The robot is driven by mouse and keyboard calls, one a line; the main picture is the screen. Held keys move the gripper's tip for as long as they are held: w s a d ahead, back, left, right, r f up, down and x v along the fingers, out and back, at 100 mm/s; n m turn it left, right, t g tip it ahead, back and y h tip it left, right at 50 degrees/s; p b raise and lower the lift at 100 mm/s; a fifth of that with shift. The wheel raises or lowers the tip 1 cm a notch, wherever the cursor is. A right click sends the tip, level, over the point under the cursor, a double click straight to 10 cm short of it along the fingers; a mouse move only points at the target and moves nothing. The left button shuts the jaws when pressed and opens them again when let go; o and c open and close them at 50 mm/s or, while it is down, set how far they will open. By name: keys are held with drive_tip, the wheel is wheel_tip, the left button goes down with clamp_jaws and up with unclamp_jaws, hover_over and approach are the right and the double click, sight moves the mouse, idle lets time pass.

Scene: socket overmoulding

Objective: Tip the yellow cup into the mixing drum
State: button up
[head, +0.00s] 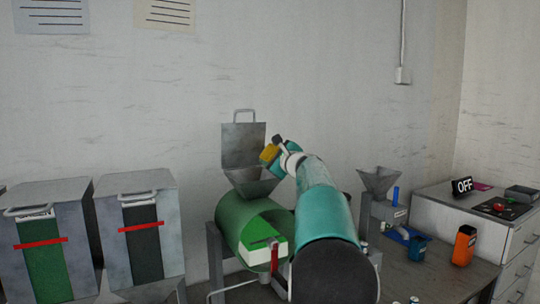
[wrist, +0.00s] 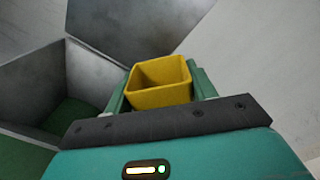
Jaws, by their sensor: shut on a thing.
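The yellow cup (head: 269,153) is held in my gripper (head: 276,150) above the right side of the drum's hopper. In the wrist view the yellow cup (wrist: 160,84) sits between the two fingers of my gripper (wrist: 160,92); its square mouth shows and its inside looks empty from this angle, though its bottom is hidden. The mixing drum (head: 235,222) is a green cylinder with a grey metal hopper (head: 250,183) on top. The hopper's lid (head: 243,146) stands open against the wall side. In the wrist view the open hopper (wrist: 45,90) is to the left of the cup, with green at its bottom.
Two grey bins (head: 75,187) (head: 153,186) with red bars stand at the left. At the right are a small funnel machine (head: 378,181), a blue container (head: 418,247), an orange object (head: 464,246) and a drawer cabinet (head: 440,207) with an OFF sign (head: 462,186).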

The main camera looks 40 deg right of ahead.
drive_tip(key=f, duration=0.1)
drive_tip(key=d+f, duration=0.1)
drive_tip(key=shift+w+f, duration=0.1)
drive_tip(key=shift+f, duration=0.2)
drive_tip(key=shift+s+d+f+m+g, duration=0.15)
drive_tip(key=shift+d+f+m, duration=0.1)
drive_tip(key=shift+d+m, duration=0.4)
drive_tip(key=shift+s+d+f+m+g, duration=0.1)
drive_tip(key=shift+d+f+m, duration=0.25)
drive_tip(key=shift+m, duration=0.6)
drive_tip(key=shift+s+d+f+m+g, duration=0.1)
drive_tip(key=shift+d+f+m+g, duration=0.1)
drive_tip(key=shift+d+m, duration=0.45)
drive_tip(key=shift+a+m, duration=0.1)
drive_tip(key=shift+m, duration=0.15)
wheel_tip(320, 180, up, 6)
drive_tip(key=d+m, duration=0.2)
drive_tip(key=m, duration=0.2)
drive_tip(key=shift+s+d+r+m+t, duration=0.15)
drive_tip(key=shift+s+d+m+t, duration=0.15)
drive_tip(key=shift+m+t, duration=0.1)
